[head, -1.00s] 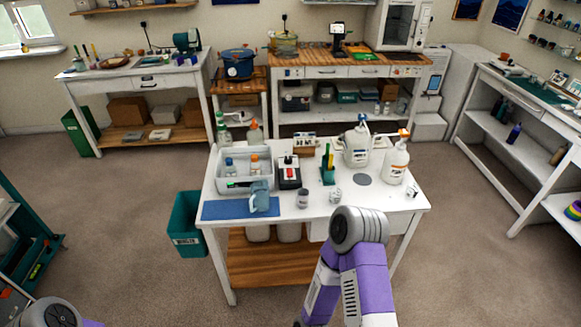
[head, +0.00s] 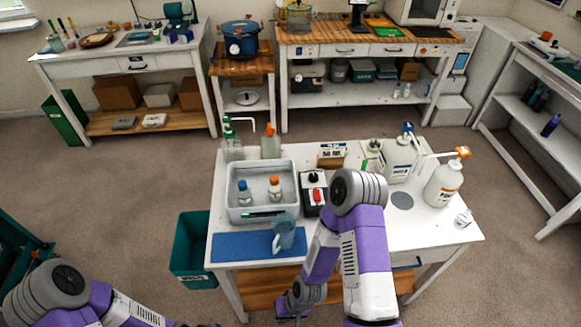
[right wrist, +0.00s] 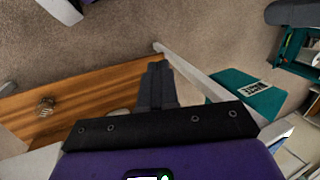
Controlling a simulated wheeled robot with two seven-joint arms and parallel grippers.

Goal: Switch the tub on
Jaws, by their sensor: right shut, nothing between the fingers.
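My right arm covers part of the box's right side. My right gripper (head: 292,314) is low, in front of the table's near edge and well below the switch. In the right wrist view its fingers (right wrist: 160,85) are together and empty, over the wooden lower shelf and floor. My left arm enters at lower left; its gripper is out of frame.
A blue mat (head: 240,247) with a grey-blue jug (head: 284,235) lies in front of the tub. A white jug (head: 398,160) and an orange-topped pump bottle (head: 443,184) stand at right. A teal bin (head: 188,262) stands left of the table.

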